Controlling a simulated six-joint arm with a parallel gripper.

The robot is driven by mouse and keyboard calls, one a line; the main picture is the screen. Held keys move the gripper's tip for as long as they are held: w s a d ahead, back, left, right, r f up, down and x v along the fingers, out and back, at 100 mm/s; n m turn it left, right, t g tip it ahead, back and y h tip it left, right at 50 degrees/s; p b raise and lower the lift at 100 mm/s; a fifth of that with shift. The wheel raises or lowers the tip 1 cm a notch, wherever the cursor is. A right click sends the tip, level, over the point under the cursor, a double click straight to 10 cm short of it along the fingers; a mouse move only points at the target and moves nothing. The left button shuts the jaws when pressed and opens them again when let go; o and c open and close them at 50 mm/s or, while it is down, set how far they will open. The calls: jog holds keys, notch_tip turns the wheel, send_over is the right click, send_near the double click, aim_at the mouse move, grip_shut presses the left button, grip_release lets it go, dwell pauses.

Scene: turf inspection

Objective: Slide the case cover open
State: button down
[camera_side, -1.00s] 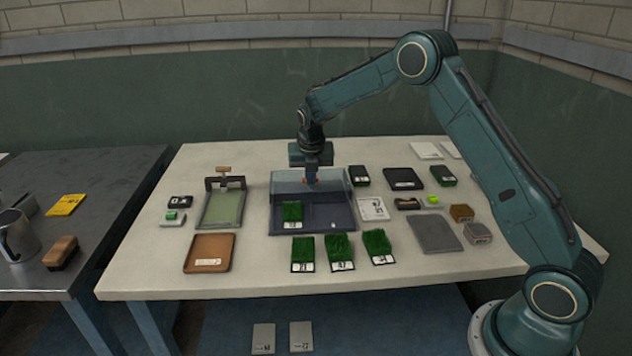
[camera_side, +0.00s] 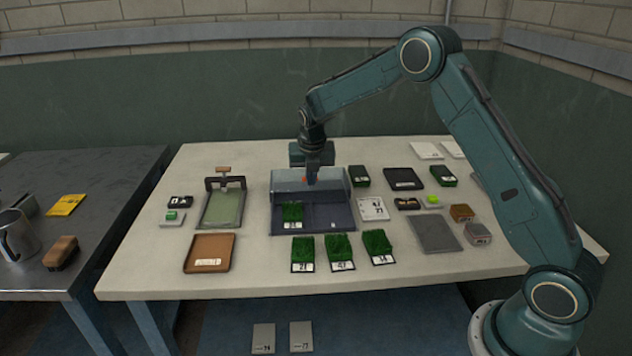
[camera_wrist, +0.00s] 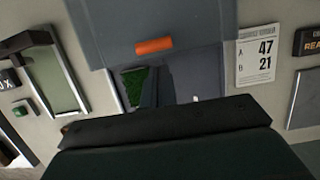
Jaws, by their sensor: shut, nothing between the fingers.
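The case (camera_side: 335,220) is a dark grey-blue box in the middle of the pale table. Its cover (camera_side: 332,181) is a grey panel over the back part, and the front part is uncovered. A green turf sample (camera_side: 292,212) sits inside at the front left. In the wrist view the cover (camera_wrist: 205,22) bears an orange handle (camera_wrist: 154,46), with turf (camera_wrist: 137,86) in the opening beside it. My gripper (camera_side: 311,181) is shut and empty, pointing down at the cover by the orange handle. I cannot tell whether it touches.
Turf samples with number labels (camera_side: 340,250) stand in front of the case. A brown tray (camera_side: 209,253) and a green framed plate (camera_side: 223,205) lie left. A printed card (camera_side: 373,209), a dark tray (camera_side: 403,179) and a grey mat (camera_side: 434,233) lie right.

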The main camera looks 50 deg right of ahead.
jog(key=shift+s+a+r, duration=0.2)
jog(key=shift+s+a, duration=0.7)
jog(key=v, duration=1)
jog(key=s+a+r+m+t+y, duration=0.1)
jog(key=s+a+r+m, duration=0.1)
jog(key=s+r+m, duration=0.45)
jog(key=s+a+r+m+t, duration=0.1)
jog(key=s+a+r+m, duration=0.25)
jog(key=s+m, duration=0.55)
jog(key=s+a+m, duration=0.1)
jog(key=s+m, duration=0.4)
jog(key=s, duration=0.4)
jog(key=s+a+f+m+t+y, duration=0.1)
jog(key=s+m, duration=0.5)
jog(key=s, duration=0.4)
jog(key=shift+s+a+f, duration=0.25)
jog(key=shift+a+f, duration=0.05)
jog(key=shift+a, duration=0.1)
